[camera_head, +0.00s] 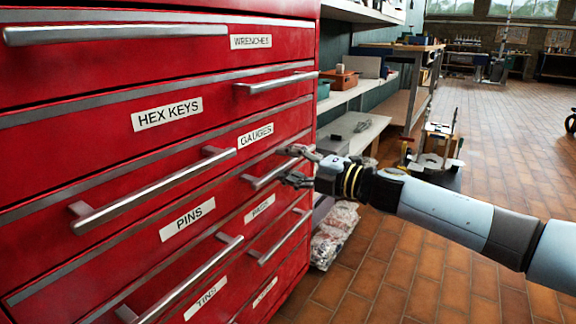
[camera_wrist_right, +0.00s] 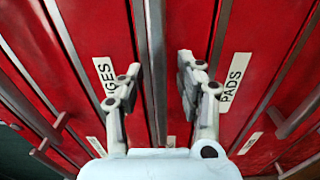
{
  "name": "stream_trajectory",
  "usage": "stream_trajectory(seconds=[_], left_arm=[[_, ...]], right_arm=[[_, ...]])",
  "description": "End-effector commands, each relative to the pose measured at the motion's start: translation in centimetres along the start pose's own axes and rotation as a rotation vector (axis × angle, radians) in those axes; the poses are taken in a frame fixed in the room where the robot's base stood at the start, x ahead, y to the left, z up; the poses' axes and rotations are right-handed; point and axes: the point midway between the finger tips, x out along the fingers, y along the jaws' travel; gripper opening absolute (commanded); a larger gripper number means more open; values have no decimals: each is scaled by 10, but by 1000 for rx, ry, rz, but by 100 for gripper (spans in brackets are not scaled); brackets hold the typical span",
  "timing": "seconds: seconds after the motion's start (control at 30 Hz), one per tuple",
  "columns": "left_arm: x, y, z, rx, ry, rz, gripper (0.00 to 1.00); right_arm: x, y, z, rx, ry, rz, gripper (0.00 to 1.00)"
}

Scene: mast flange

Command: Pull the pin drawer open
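The pin drawer is a red front in the left column, marked by a white PINS label (camera_head: 187,219). A long metal bar handle (camera_head: 155,190) runs just above that label, and another bar handle (camera_head: 185,285) runs below it. My right gripper (camera_head: 290,165) is open at a bar handle of the right column, between the GAUGES and PADS labels. The right wrist view shows its two fingers (camera_wrist_right: 157,82) on either side of a metal bar (camera_wrist_right: 155,60), with gaps to it. My left gripper is not in view.
The red cabinet also carries HEX KEYS (camera_head: 167,114), WRENCHES (camera_head: 250,41), GAUGES (camera_head: 255,135) and TINS (camera_head: 206,297) labels. Tiled floor (camera_head: 400,285) is open at right.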

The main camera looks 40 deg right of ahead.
Motion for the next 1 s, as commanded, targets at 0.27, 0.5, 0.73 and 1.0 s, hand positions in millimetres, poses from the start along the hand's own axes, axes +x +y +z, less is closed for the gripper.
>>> stream_trajectory(seconds=[0.27,0.5,0.73,1.0], left_arm=[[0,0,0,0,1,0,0],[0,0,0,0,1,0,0],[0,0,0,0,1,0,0],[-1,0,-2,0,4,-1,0]], right_arm=[[0,0,0,0,0,0,17],[0,0,0,0,0,0,0],[0,0,0,0,0,0,0],[-1,0,0,0,0,-1,0]])
